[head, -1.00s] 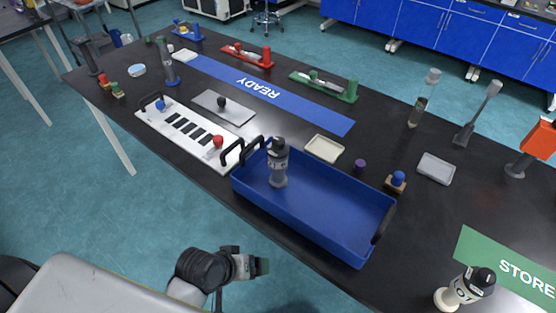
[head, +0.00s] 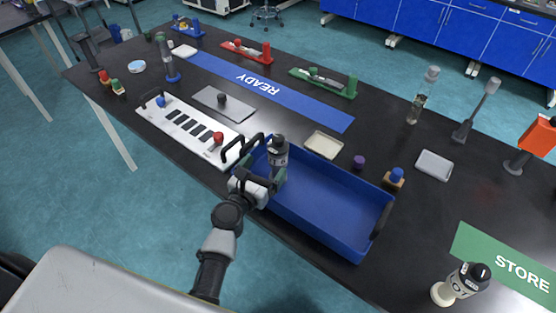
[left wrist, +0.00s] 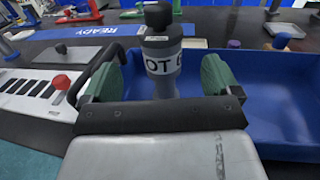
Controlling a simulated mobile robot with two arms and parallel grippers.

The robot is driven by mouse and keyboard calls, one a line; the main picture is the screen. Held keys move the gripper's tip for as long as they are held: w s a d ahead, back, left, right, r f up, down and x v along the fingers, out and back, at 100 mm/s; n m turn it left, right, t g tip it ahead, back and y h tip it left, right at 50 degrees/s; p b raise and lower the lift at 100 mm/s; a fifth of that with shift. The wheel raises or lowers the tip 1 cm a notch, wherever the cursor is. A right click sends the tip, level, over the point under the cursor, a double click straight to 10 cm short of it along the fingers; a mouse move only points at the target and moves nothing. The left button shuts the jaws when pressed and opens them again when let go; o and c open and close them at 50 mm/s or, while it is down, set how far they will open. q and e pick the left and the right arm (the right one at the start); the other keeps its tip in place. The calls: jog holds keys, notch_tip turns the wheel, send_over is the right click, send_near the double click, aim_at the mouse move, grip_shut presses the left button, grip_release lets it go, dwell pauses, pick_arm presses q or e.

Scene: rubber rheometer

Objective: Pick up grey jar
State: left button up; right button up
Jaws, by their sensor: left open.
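The grey jar (head: 279,151) has a dark cap and a white label band, and stands upright in the left end of the blue tray (head: 340,240). In the left wrist view the jar (left wrist: 162,60) stands straight ahead, between the green finger pads. My left gripper (head: 264,178) is open around the jar's lower part. Its pads (left wrist: 160,80) show a gap on each side of the jar. The jar's base is hidden behind the gripper. My right gripper is not in view.
The tray has black end handles (head: 378,222). A white panel with a red knob (head: 218,137) lies just left of the tray. A cream dish (head: 323,145) and purple knob (head: 358,162) are behind it.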

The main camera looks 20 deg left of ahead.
aim_at(273, 157)
pick_arm(q)
jog(key=w, duration=0.2)
jog(key=w+d, duration=0.1)
jog(key=w, duration=0.4)
jog(key=shift+w+d+f, duration=0.2)
jog(key=shift+w+f, duration=0.05)
jog(key=shift+f, duration=0.1)
jog(key=shift+s+r, duration=0.1)
jog(key=shift+c, duration=0.4)
jog(key=c, duration=1)
